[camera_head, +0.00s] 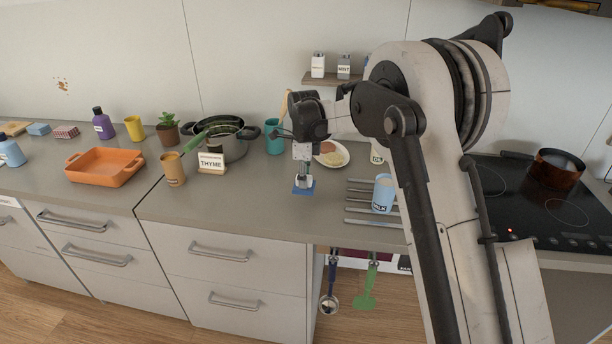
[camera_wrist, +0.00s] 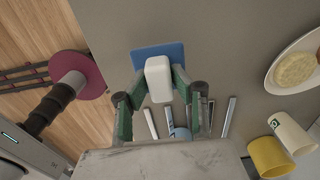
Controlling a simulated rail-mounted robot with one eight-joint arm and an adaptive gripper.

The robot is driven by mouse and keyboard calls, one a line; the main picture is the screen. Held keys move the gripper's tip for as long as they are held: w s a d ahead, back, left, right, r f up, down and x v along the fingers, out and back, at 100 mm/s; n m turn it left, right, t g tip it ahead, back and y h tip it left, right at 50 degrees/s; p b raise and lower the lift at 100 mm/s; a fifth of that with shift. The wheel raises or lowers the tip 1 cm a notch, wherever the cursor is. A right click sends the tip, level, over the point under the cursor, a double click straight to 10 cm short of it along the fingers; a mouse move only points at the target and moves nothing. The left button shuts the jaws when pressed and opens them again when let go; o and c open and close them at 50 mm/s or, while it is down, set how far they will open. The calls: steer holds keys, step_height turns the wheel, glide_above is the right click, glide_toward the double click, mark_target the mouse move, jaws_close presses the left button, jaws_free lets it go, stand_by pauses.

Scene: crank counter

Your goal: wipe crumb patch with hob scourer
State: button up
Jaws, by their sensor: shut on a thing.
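The hob scourer has a flat blue pad (camera_head: 304,190) and a pale block handle; the wrist view shows the blue pad (camera_wrist: 150,55) and white handle (camera_wrist: 158,78). My gripper (camera_head: 302,150) points down over the counter, shut on the handle with one green-sided finger on each side (camera_wrist: 159,88). The pad is low over or on the counter; I cannot tell if it touches. A brown speckled patch (camera_head: 62,85) shows on the wall at far left, well away from my gripper. I see no crumbs around the pad; anything beneath it is hidden.
Metal bars (camera_head: 362,210) and a blue milk cup (camera_head: 383,193) stand right of the scourer. A plate of food (camera_head: 331,153) and teal cup (camera_head: 274,138) are behind. A thyme box (camera_head: 211,163), pot (camera_head: 232,140) and orange dish (camera_head: 104,167) stand left. The counter just left of the scourer is clear.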

steer(key=shift+f+b, duration=0.85)
steer(key=shift+f, duration=1.95)
steer(key=shift+s+d+f+p, duration=0.1)
steer(key=shift+d+f+p, duration=0.15)
steer(key=shift+d, duration=0.4)
steer(key=shift+s+d+f+p, duration=0.1)
steer(key=shift+d+f, duration=0.15)
steer(key=shift+d, duration=0.4)
jaws_close()
steer(key=shift+d, duration=0.7)
steer(key=shift+r+p, duration=0.25)
steer(key=shift+p, duration=0.45)
steer(key=shift+w+a+f+b, duration=0.1)
steer(key=shift+a+f+b, duration=0.2)
steer(key=shift+a, duration=0.35)
steer(key=shift+w+a+f+b, duration=0.1)
steer(key=shift+a+b, duration=0.25)
steer(key=shift+a, duration=0.25)
steer(key=shift+a+r, duration=0.15)
steer(key=shift+a, duration=0.6)
steer(key=shift+r+p, duration=1.05)
steer(key=shift+r, duration=3.05)
